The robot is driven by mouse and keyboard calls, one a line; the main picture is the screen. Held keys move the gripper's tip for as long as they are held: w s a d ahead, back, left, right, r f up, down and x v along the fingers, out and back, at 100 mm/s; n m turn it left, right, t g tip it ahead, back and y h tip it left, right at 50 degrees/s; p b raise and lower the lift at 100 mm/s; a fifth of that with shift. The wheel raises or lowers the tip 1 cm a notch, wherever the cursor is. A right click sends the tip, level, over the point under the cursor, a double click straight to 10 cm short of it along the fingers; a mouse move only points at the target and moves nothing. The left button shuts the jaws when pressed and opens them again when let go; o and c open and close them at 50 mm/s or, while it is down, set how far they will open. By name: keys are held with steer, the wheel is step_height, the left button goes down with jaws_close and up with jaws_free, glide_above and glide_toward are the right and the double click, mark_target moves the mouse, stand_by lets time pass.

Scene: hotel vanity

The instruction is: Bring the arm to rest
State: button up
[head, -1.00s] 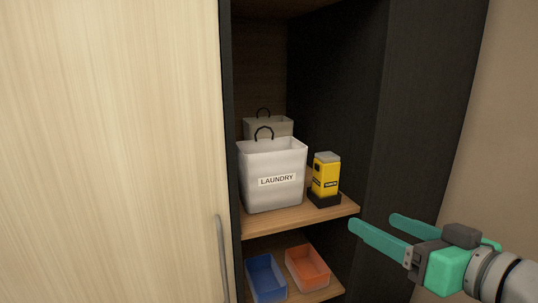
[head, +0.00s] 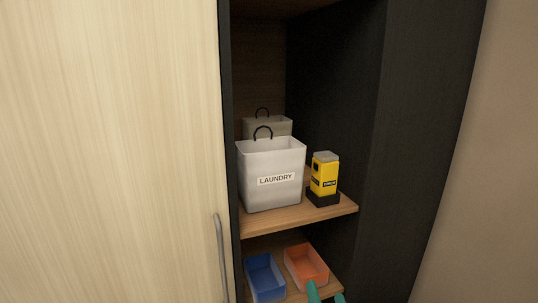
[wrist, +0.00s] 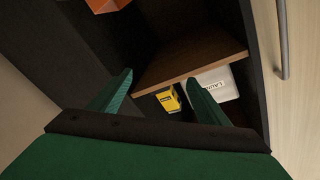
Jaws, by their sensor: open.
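My gripper (wrist: 160,95) is open, with its two green fingers spread and nothing between them in the wrist view. In the head view only the green fingertips (head: 325,292) show at the bottom edge, in front of the lower shelf. The rest of the arm is out of that view. The fingers look apart from the shelves, though the exact gap is hard to tell.
An open dark cabinet holds a white laundry bin (head: 272,180) and a yellow device (head: 324,174) on a black base on the upper shelf (head: 290,218). Blue (head: 265,278) and orange (head: 306,266) trays sit below. A pale door (head: 110,150) with a handle (head: 221,258) stands left.

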steer(key=s+a+f+g+h, duration=0.1)
steer(key=s+a+f, duration=0.25)
steer(key=f, duration=0.25)
steer(key=s+a+f+h, duration=0.2)
steer(key=s+f, duration=0.3)
steer(key=f, duration=0.1)
steer(key=s+a+f+g+h, duration=0.1)
steer(key=s+a+f, duration=0.1)
steer(key=s+f, duration=0.35)
steer(key=s+a+f+n+y, duration=0.1)
steer(key=s+a+n, duration=0.2)
steer(key=s, duration=0.8)
steer(key=s+a+f+n+g+y, duration=0.1)
steer(key=s+a+f+n, duration=0.1)
steer(key=s, duration=0.9)
steer(key=shift+s+a+f+n, duration=0.15)
steer(key=shift+s+a+n, duration=0.25)
steer(key=shift+a+n, duration=0.35)
